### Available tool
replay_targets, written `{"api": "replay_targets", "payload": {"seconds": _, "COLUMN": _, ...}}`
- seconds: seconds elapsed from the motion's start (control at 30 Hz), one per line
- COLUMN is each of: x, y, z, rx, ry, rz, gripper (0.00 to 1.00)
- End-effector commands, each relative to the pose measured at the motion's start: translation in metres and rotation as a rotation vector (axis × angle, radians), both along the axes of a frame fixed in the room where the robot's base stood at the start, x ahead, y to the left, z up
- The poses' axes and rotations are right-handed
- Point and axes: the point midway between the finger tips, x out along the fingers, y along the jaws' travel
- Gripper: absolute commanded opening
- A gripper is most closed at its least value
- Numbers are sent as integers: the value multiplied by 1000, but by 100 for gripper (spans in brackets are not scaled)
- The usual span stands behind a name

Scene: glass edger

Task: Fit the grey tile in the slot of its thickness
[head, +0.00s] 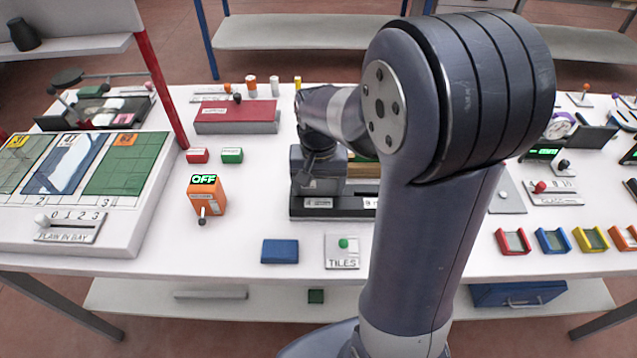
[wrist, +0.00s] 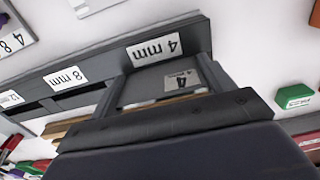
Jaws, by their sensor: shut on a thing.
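The dark slotted rack (head: 345,213) stands mid-table, partly hidden behind my arm in the head view. In the wrist view its dark front bar (wrist: 108,66) carries labels reading 4 mm, 8 mm and 12 mm. The grey tile (wrist: 146,90) has a white label with a 4. It sits between my fingers, directly beside the 4 mm label. My gripper (wrist: 160,86) is shut on the tile. In the head view my gripper (head: 318,180) is at the rack's left end. I cannot tell how deep the tile sits in the slot.
A red box (head: 236,116) lies behind and left. An orange OFF device (head: 206,194) stands left. A blue block (head: 280,251) and the TILES button plate (head: 342,252) lie in front. Small red (head: 197,156) and green (head: 232,155) blocks lie left of the rack.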

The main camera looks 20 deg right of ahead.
Motion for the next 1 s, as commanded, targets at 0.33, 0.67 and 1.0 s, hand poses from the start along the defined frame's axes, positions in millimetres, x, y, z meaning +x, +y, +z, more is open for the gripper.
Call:
{"api": "replay_targets", "payload": {"seconds": 0.33, "x": 0, "y": 0, "z": -2, "rx": 0, "ry": 0, "rz": 0, "gripper": 36}}
{"api": "replay_targets", "payload": {"seconds": 0.67, "x": 0, "y": 0, "z": -7, "rx": 0, "ry": 1, "rz": 0, "gripper": 36}}
{"api": "replay_targets", "payload": {"seconds": 1.0, "x": 0, "y": 0, "z": -7, "rx": 0, "ry": 0, "rz": 0, "gripper": 99}}
